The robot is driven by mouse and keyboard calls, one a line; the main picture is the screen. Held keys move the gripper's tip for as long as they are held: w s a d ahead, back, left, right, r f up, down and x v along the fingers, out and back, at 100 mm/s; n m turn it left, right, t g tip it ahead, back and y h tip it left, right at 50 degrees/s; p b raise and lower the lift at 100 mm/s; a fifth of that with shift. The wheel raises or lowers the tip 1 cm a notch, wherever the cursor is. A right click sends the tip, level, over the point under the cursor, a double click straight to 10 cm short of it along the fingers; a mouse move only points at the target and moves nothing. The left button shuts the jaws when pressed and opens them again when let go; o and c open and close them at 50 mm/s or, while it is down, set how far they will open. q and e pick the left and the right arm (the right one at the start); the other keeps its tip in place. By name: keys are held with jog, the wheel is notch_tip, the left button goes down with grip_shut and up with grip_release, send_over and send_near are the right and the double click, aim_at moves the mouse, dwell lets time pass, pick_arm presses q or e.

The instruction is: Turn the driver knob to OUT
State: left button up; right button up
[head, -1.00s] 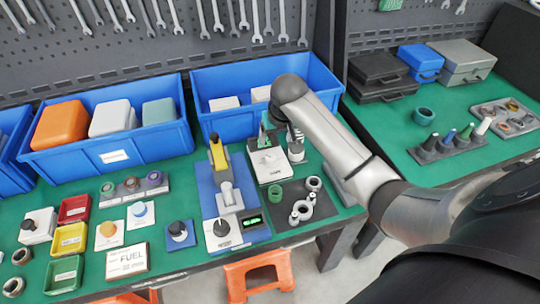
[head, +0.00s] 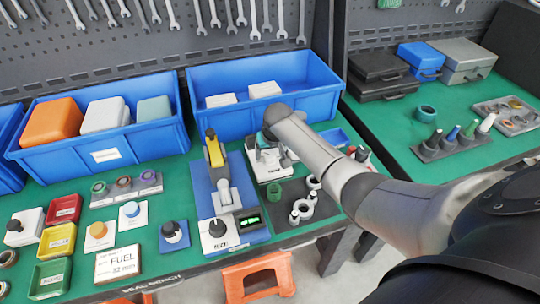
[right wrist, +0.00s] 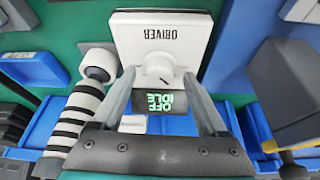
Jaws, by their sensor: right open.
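The driver (right wrist: 160,40) is a white box in the right wrist view, its DRIVER label upside down. A pale round knob (right wrist: 158,68) with a dark line stands on it. In the head view the driver (head: 270,170) is partly hidden by my right arm and gripper (head: 268,140). My left gripper is not in view.
A blue bin (head: 225,118) stands close behind the driver. A yellow-and-grey device on a blue base (head: 205,192) is to its left. A dark mat (head: 290,229) with rings lies in front. A black-and-white striped cylinder (right wrist: 72,125) is near the gripper in the wrist view.

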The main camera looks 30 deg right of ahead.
jog(key=shift+w+f, duration=0.1)
jog(key=shift+f, duration=0.1)
jog(key=shift+c, duration=0.3)
grip_shut()
dwell(0.3)
